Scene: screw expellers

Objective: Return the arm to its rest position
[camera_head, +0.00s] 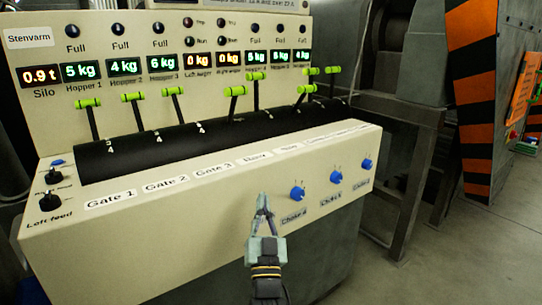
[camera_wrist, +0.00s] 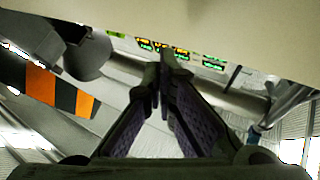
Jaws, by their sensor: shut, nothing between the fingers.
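My gripper (camera_head: 262,200) is in front of the lower front face of a cream control console (camera_head: 130,245) in the head view. Its fingers point up and their tips are together with nothing between them. The gripper is to the left of the blue choke knobs (camera_head: 297,193) and below the labelled strip. In the wrist view, the two dark fingers (camera_wrist: 160,75) meet at their tips, with a cream panel surface (camera_wrist: 230,30) above them. I cannot tell the exact gap between the gripper and the console.
Green-handled gate levers (camera_head: 235,91) stand on the black curved part of the console, below lit hopper displays (camera_head: 124,67). A black knob (camera_head: 50,202) is at the left. A metal frame (camera_head: 405,190) and an orange-black striped post (camera_head: 476,100) stand right. Floor at lower right is clear.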

